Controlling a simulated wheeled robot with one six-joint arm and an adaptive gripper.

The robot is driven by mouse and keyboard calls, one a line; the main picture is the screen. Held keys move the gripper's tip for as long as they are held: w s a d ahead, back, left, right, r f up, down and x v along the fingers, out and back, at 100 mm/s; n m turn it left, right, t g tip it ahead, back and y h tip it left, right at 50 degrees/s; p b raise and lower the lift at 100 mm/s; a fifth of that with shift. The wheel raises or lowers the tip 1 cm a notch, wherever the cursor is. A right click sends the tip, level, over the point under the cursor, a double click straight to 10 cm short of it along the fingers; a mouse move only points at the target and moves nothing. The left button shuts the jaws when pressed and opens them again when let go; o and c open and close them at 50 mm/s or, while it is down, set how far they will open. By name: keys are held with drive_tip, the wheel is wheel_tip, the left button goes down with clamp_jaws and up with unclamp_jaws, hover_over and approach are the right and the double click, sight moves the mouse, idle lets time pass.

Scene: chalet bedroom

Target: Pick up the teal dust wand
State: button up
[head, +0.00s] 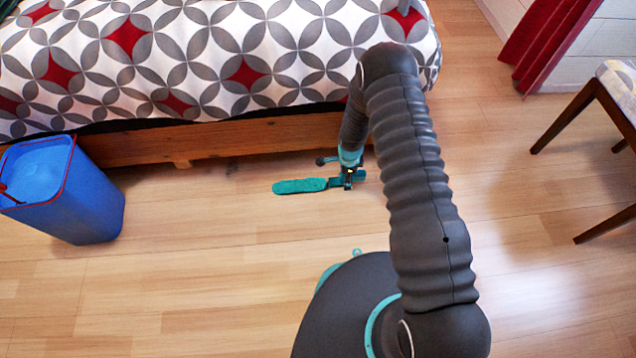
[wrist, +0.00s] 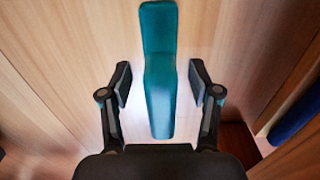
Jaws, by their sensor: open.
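The teal dust wand (head: 300,186) lies on the wooden floor in front of the bed. Its long head points left in the head view, and its right end is partly covered by my gripper (head: 347,178). In the wrist view, the wand (wrist: 158,75) runs up the middle, with a wide upper part and a narrower lower part. My gripper (wrist: 158,85) is open, with one finger on each side of the wand's narrower part. A gap shows between the wand and each finger.
The bed's wooden side rail (head: 235,138) runs close behind the wand and gripper, under a patterned cover (head: 200,60). A blue bin (head: 85,205) stands at the left. A chair (head: 590,110) is at the right. The floor in front of the wand is clear.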

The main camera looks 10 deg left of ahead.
clamp_jaws()
drive_tip(key=shift+r, duration=0.1)
idle(0.3)
